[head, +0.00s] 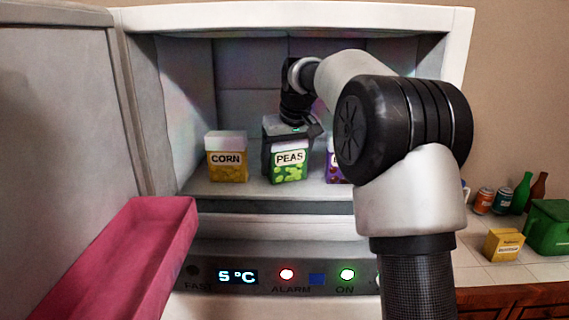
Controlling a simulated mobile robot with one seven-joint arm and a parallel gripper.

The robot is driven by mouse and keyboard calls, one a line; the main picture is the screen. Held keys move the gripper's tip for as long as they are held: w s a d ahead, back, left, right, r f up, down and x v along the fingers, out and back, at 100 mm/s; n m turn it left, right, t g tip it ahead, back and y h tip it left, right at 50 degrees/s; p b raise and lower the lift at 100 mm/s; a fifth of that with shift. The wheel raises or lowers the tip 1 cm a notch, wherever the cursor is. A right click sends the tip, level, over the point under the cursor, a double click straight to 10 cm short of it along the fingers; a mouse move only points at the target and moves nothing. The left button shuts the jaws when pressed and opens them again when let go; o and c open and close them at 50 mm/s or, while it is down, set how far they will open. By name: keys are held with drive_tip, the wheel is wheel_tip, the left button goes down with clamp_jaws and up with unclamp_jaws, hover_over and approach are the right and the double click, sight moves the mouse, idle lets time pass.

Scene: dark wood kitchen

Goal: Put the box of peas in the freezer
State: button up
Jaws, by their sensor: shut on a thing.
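The box of peas (289,168) is a green box with a white PEAS label. It is inside the open freezer compartment (180,85), upright, at or just above the compartment floor; I cannot tell if it touches. My gripper (289,140) reaches in from above and is shut on the box of peas, with dark fingers at its sides. My arm covers the right part of the compartment. The freezer door (65,130) stands open on the left.
A corn box (227,160) stands left of the peas. A purple box (333,165) stands to the right, partly hidden by my arm. A pink tray (125,260) juts out at lower left. Cans, bottles, a yellow box (503,245) and a green container (548,228) stand on the right counter.

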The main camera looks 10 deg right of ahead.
drive_tip(key=o, duration=0.9)
drive_tip(key=shift+f, duration=0.2)
drive_tip(key=o, duration=0.5)
drive_tip(key=shift+r, duration=0.15)
